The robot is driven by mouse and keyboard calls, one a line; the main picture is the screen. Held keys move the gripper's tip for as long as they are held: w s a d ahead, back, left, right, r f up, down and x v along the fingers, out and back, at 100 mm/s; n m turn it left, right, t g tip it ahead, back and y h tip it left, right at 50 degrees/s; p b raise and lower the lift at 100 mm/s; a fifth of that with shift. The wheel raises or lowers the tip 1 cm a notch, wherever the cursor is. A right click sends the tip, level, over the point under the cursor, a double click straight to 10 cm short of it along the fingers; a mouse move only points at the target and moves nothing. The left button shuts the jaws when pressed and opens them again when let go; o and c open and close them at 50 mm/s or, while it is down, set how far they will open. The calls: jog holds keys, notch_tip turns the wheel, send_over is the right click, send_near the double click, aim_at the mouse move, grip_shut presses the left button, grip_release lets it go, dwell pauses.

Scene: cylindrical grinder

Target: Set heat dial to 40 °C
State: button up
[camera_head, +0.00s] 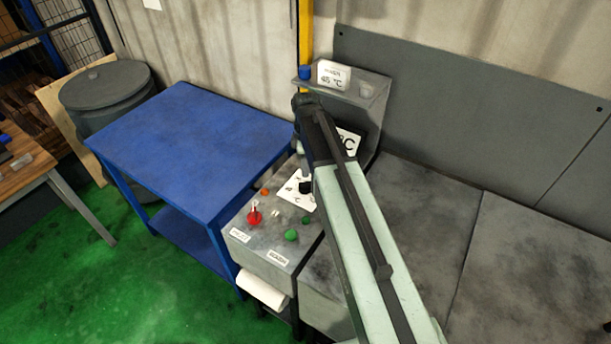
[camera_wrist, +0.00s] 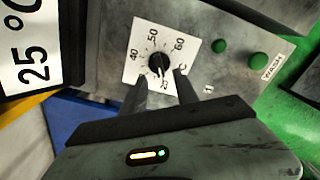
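Contact cannot be told. In the head view the plate (camera_head: 290,190) shows on the grey control box, partly covered by my arm. A 25 °C display (camera_wrist: 30,55) is at left in the wrist view.
The box also carries a red knob (camera_head: 254,217) and green buttons (camera_head: 291,236). A blue table (camera_head: 190,140) stands left of it. A 45 °C card (camera_head: 334,75) is on the shelf behind. Grey metal surfaces (camera_head: 430,210) lie to the right.

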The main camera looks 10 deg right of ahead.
aim_at(306, 182)
notch_tip(306, 182, down, 8)
jog(key=b, duration=0.7)
jog(key=shift+w+d+f+b, duration=0.1)
jog(key=shift+w+f+b, duration=0.05)
jog(key=shift+b, duration=0.25)
grip_shut()
